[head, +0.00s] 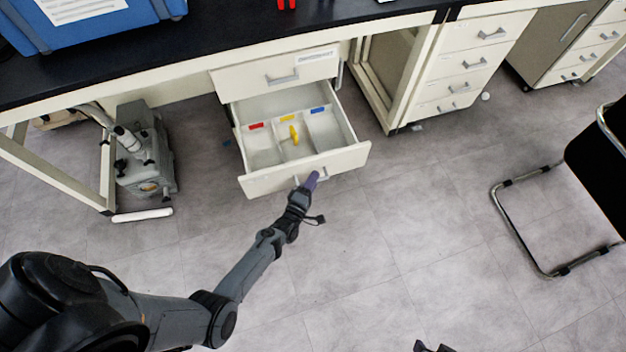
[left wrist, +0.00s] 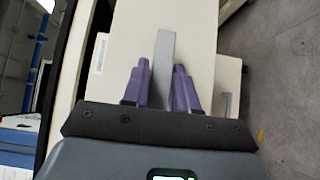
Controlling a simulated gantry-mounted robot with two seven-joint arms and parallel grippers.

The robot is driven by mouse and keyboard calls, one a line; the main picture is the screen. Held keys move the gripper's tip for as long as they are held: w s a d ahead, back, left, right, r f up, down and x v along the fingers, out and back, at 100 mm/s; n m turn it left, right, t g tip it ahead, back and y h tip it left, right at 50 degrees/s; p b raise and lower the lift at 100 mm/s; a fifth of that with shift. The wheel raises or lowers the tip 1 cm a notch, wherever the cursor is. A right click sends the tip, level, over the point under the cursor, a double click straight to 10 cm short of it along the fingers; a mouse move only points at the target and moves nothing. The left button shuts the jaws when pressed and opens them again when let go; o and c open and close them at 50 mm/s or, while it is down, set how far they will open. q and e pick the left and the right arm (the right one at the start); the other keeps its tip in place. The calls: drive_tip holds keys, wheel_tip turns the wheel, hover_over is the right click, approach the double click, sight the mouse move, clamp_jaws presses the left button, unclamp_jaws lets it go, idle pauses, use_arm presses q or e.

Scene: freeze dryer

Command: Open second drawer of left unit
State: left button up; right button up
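The second drawer (head: 258,184) of the left unit stands pulled well out below the shut top drawer (head: 262,76). Its inside shows light compartments with red, yellow and blue tags and a small yellow item (head: 294,135). My left gripper (head: 312,181) is at the drawer's front, over its handle (head: 325,176). In the left wrist view its purple fingers (left wrist: 161,88) lie on both sides of the grey handle (left wrist: 165,55), which fills the gap between them. A dark part at the bottom edge, seemingly my right gripper (head: 430,347), is mostly cut off.
A grey pump-like machine (head: 147,150) stands on the floor left of the unit. Another drawer unit (head: 462,68) stands to the right under the black bench top (head: 215,35). A chair (head: 600,150) is at the far right. The floor before the drawer is clear.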

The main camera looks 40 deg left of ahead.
use_arm(q)
drive_tip(key=shift+o, duration=1.4)
drive_tip(key=shift+a, duration=0.1)
drive_tip(key=s+d+p, duration=0.1)
drive_tip(key=s+p, duration=0.2)
drive_tip(key=s, duration=0.7)
drive_tip(key=shift+s+d+p, duration=0.35)
drive_tip(key=shift+d+p, duration=0.05)
